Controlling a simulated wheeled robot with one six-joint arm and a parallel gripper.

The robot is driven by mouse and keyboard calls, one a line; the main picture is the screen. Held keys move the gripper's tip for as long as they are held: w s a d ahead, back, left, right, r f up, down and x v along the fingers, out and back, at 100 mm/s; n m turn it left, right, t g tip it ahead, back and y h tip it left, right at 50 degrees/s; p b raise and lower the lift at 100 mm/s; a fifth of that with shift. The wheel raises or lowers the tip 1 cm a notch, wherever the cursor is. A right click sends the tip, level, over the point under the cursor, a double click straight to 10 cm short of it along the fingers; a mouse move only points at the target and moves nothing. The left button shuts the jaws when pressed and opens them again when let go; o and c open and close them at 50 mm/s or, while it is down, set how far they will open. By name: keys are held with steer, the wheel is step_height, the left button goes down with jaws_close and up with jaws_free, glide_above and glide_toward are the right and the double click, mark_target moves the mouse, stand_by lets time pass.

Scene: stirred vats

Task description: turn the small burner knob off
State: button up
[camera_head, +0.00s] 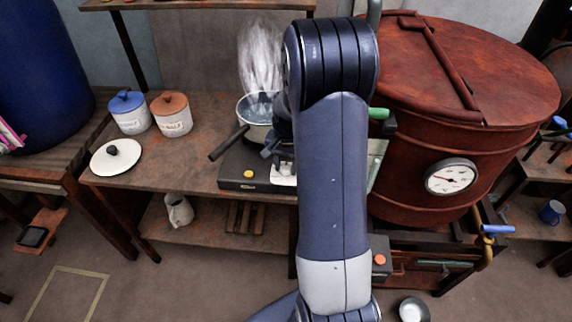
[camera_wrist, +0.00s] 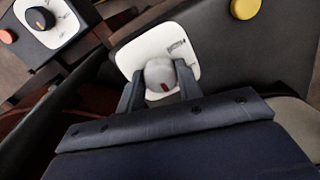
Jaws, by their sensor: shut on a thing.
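The small burner knob (camera_wrist: 160,76) is grey with a red mark and sits on a white plate (camera_wrist: 128,58) on the dark burner body, in the wrist view. My gripper (camera_wrist: 160,88) has one finger on each side of the knob and is shut on it. In the head view, my gripper (camera_head: 280,150) is at the front of the burner (camera_head: 240,172), partly hidden by my own arm. A steaming pot (camera_head: 250,122) stands on the burner. The knob itself is hard to make out in the head view.
A yellow button (camera_head: 248,174) is on the burner front. A large red vat (camera_head: 420,150) with a gauge (camera_head: 451,177) stands at the right. Two lidded jars (camera_head: 130,112) and a white lid (camera_head: 116,157) are on the bench. Another dark knob (camera_wrist: 40,18) is at the wrist view's upper left.

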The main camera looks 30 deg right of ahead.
mark_target(287, 166)
steer(key=o, duration=1)
steer(key=shift+c, duration=0.2)
step_height(287, 166, up, 11)
steer(key=shift+s+p, duration=0.15)
steer(key=shift+p, duration=0.3)
steer(key=shift+d+f, duration=0.1)
step_height(287, 166, down, 10)
steer(key=shift+f+b, duration=0.25)
steer(key=shift+b, duration=0.2)
steer(key=shift+f, duration=0.2)
